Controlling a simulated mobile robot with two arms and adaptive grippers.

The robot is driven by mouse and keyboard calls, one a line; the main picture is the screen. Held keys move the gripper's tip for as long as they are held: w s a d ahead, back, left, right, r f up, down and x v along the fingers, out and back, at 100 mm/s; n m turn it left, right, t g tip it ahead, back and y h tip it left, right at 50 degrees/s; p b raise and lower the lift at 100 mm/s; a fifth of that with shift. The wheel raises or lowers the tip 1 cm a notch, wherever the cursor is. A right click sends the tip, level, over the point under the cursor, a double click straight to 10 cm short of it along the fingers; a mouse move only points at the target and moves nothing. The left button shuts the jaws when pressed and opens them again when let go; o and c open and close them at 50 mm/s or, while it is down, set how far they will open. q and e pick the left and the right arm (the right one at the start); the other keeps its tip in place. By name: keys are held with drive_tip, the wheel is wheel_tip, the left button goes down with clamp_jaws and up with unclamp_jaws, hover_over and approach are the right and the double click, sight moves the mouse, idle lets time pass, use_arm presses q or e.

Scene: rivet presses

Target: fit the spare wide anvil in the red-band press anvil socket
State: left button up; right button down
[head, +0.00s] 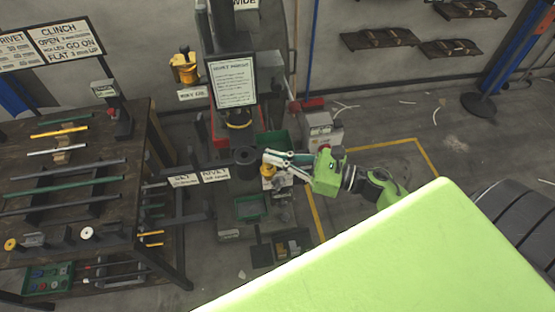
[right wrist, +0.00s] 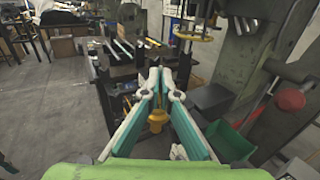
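My right gripper (head: 267,157) reaches in from the right, its teal-and-white fingers beside a dark round cylinder (head: 246,155) at the front of the middle press. The socket opening is not clear, and no red band is clearly readable. My left gripper is not in view.
A workbench (head: 135,120) with rods and small discs stands at left. A notice board (head: 233,81) stands above the press. A green bin (head: 250,207) lies low in front. In the wrist view a red knob (right wrist: 291,100) juts in at right. Floor at right is mostly open.

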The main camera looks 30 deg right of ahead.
drive_tip(key=shift+w, duration=0.35)
drive_tip(key=shift+w+a, duration=0.15)
drive_tip(key=shift+w, duration=0.35)
drive_tip(key=shift+w+a+f+b, duration=0.35)
drive_tip(key=shift+w+f+b, duration=0.3)
drive_tip(key=shift+w+b, duration=0.9)
drive_tip(key=shift+w+a+f+b, duration=0.4)
drive_tip(key=shift+w+f+b, duration=0.3)
drive_tip(key=shift+w+b, duration=0.9)
drive_tip(key=shift+w+a+f+b, duration=0.35)
drive_tip(key=shift+w+f+b, duration=0.3)
drive_tip(key=shift+w+b, duration=0.9)
drive_tip(key=shift+w, duration=0.15)
